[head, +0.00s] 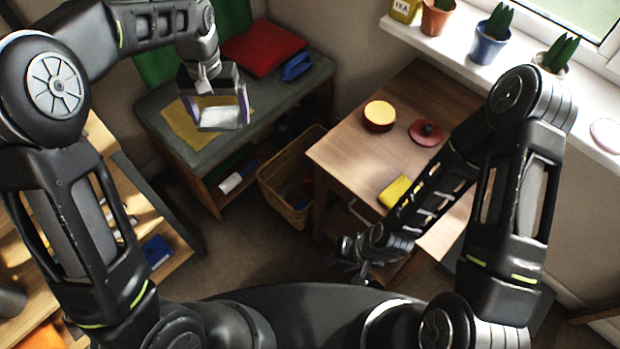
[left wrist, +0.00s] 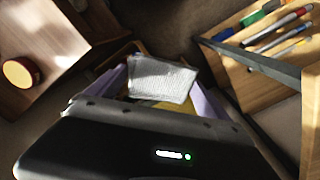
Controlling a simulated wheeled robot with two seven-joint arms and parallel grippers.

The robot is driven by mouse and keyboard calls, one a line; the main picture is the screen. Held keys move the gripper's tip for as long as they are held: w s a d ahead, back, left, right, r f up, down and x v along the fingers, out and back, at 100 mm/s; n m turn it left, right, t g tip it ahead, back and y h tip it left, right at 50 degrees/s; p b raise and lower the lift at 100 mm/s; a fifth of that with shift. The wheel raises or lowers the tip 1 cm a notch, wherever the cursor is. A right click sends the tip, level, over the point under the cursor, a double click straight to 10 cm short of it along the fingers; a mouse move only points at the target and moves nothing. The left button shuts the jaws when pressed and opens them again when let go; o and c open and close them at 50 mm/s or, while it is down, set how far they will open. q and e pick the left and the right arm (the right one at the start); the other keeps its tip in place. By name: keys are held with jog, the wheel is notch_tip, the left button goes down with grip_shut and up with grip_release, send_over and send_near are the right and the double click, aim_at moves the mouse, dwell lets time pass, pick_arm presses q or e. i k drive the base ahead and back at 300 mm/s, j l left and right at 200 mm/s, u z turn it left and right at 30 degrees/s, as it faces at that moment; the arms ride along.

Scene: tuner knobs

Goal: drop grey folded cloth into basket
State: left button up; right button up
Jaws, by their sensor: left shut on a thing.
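The grey folded cloth (head: 219,119) is between the fingers of my left gripper (head: 217,108), which is shut on it. In the head view it shows over the left part of the bench, in front of a yellow cloth; its exact height cannot be told. In the left wrist view the cloth (left wrist: 162,79) sits between the pale purple fingers. The wicker basket (head: 270,190) stands on the floor between bench and wooden table, right of and below the left gripper in the head view. My right gripper (head: 358,268) hangs low by the table's front; its fingers are too small to judge.
The grey-topped bench (head: 265,112) carries a yellow cloth (head: 181,128), a red cushion (head: 262,47) and a blue object (head: 297,66). The wooden table (head: 350,150) holds a round yellow-topped tin (head: 379,114), a red lid (head: 426,132) and a yellow block (head: 396,190).

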aim_at(297, 192)
jog(key=j+z, duration=0.15)
jog(key=z, duration=1.9)
jog(key=k+j, duration=0.3)
jog(key=k, duration=0.2)
jog(key=k+j, duration=0.3)
jog(key=k, duration=0.2)
